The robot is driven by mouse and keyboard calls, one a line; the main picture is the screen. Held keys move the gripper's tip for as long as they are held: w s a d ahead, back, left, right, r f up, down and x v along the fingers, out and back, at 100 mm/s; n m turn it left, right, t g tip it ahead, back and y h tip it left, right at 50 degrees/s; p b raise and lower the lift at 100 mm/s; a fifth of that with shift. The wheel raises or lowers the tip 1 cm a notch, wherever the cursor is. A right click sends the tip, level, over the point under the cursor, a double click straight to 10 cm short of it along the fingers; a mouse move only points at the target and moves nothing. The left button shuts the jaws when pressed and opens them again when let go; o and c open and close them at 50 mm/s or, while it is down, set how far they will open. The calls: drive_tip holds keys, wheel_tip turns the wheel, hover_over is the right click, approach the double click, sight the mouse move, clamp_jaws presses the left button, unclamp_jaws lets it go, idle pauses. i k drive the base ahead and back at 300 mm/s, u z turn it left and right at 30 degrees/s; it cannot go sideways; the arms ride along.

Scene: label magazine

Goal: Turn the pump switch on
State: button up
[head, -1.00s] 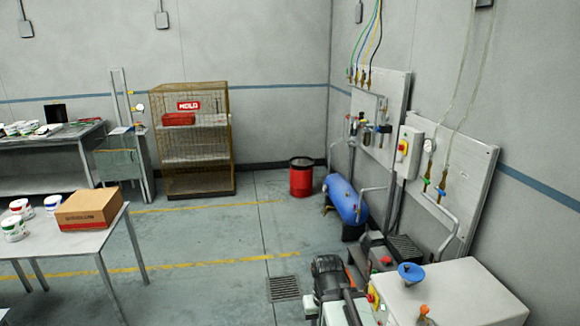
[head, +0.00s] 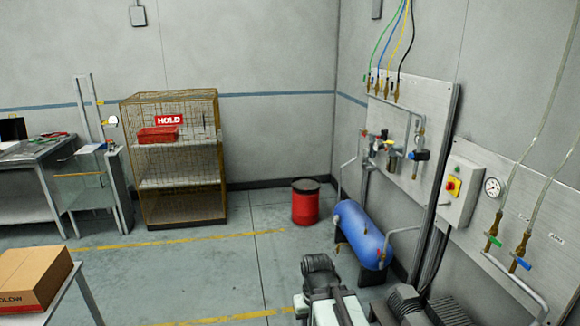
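The pump switch appears to be the red knob on a yellow plate (head: 452,187), on the front of a light grey box (head: 463,195) on the right wall in the head view. The knob's exact turn position is too small to read. Part of my arm, dark and pale grey, shows at the bottom centre. The dark end of my gripper (head: 320,268) points away from the camera, so its fingers cannot be made out. It is well to the lower left of the switch box and apart from it. I see nothing held.
A blue tank (head: 362,234) and dark ribbed equipment (head: 410,305) stand below the wall panels. A pressure gauge (head: 493,187) and hose valves (head: 519,258) are right of the box. A red bin (head: 305,202) and wire cage (head: 180,205) stand behind. Floor at centre left is clear.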

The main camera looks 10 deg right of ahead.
sight(451, 186)
drive_tip(key=z, duration=0.05)
drive_tip(key=i, duration=2.8)
